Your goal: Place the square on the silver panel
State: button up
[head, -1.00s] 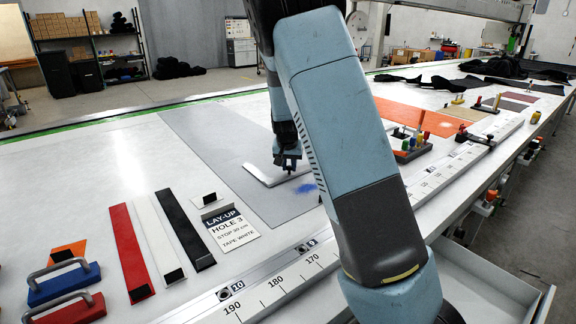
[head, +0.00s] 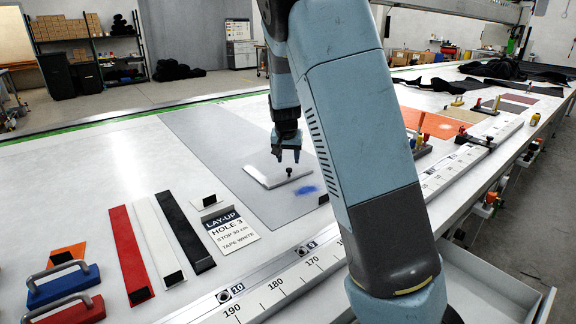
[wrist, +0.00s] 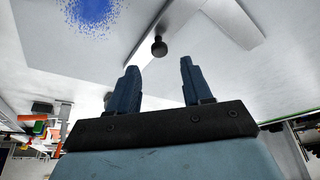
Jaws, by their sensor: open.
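The square (head: 268,178) is a pale, flat piece with a small black knob (head: 290,171) standing on it. It lies on the silver-grey panel (head: 205,145), near a blue speckled patch. In the wrist view the square (wrist: 226,18) shows as pale arms with the black knob (wrist: 158,46) beside them. My gripper (head: 288,160) points down just above the knob, its fingers apart and nothing between them. In the wrist view the gripper (wrist: 159,64) has its two fingertips spread, with the knob beyond them. My arm hides part of the panel's right side.
Red (head: 130,250), white and black strips lie left of the panel, beside a lay-up card (head: 231,230). Blue and red handled blocks (head: 62,285) sit at the front left. A ruler rail (head: 280,283) runs along the near edge. Clamps and dark cloth lie farther right.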

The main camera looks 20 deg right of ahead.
jog(key=s+d+r+n+y, duration=0.1)
jog(key=s+r, duration=0.7)
jog(key=s, duration=0.3)
jog(key=s+d+r+n+y, duration=0.1)
jog(key=s+r+y, duration=0.1)
jog(key=s+r, duration=0.8)
jog(key=s+f+n+t+h, duration=0.1)
jog(key=s+n, duration=0.1)
jog(key=s, duration=1.6)
jog(key=shift+s+a+f+n+t, duration=0.2)
jog(key=shift+s+a+n+t, duration=0.1)
jog(key=shift+s+a, duration=0.15)
